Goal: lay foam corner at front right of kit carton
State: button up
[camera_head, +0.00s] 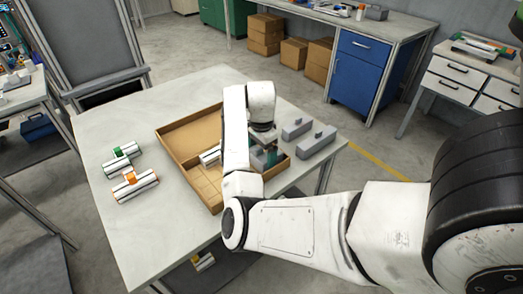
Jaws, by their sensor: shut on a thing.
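The kit carton (183,170) is an open, shallow brown box with inner dividers on the pale table. My gripper (267,158) points down over the carton's right end, near its right wall. It is shut on a greyish piece, which I take to be a foam corner; fingers and arm hide most of it, and I cannot tell whether it touches the carton floor. Two similar grey blocks with small knobs, a farther one (297,129) and a nearer one (318,143), lie on the table right of the carton. My arm covers the carton's middle.
A white piece (210,156) lies inside the carton, partly behind my arm. Two white bundles, one with a green band (121,158) and one with an orange band (135,186), lie left of the carton. The table's (130,235) near left part is clear.

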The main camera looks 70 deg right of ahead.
jog(key=shift+f, duration=0.2)
jog(key=o, duration=0.7)
notch_tip(320, 180, up, 13)
jog(key=p, duration=0.2)
jog(key=shift+r, duration=0.15)
